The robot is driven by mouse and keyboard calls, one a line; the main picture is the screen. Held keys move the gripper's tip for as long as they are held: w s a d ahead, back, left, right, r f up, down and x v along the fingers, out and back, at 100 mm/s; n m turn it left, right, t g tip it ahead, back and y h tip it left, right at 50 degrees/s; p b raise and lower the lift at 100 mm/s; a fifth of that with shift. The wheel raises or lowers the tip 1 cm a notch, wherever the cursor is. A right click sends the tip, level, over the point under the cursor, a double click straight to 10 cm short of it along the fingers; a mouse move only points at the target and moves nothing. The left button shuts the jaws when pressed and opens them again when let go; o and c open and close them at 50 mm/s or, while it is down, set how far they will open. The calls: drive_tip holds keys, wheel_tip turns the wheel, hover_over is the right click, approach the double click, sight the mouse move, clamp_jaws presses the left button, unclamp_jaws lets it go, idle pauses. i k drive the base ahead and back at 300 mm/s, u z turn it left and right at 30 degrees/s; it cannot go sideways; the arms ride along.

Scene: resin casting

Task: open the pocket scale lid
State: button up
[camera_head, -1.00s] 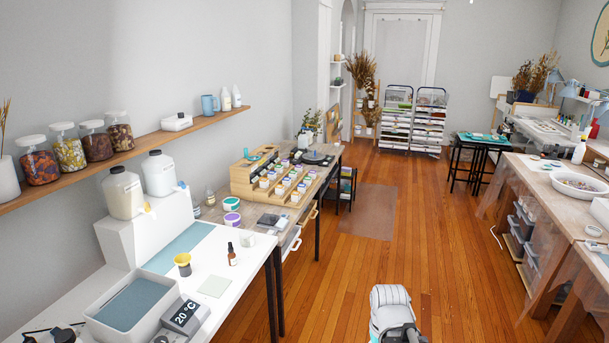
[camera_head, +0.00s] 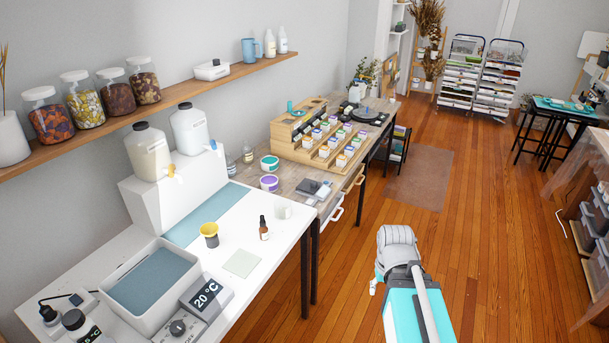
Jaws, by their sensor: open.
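A small dark grey, flat device that looks like the pocket scale (camera_head: 310,187) lies on the wooden bench, near its front edge and just beyond the white table. It is small in the view, and I cannot make out the state of its lid. A lighter flat piece lies against its right side. My arm shows at the bottom right, over the floor and well apart from the bench.
Purple-lidded (camera_head: 269,183) and green-lidded (camera_head: 269,163) tubs stand left of the device. A white cup (camera_head: 283,211) and a brown dropper bottle (camera_head: 264,229) stand on the nearer white table (camera_head: 225,268). A wooden bottle rack (camera_head: 290,150) is behind. The floor along the benches is clear.

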sight(306, 185)
drive_tip(key=u, duration=0.15)
drive_tip(key=i, duration=1.3)
drive_tip(key=u, duration=0.25)
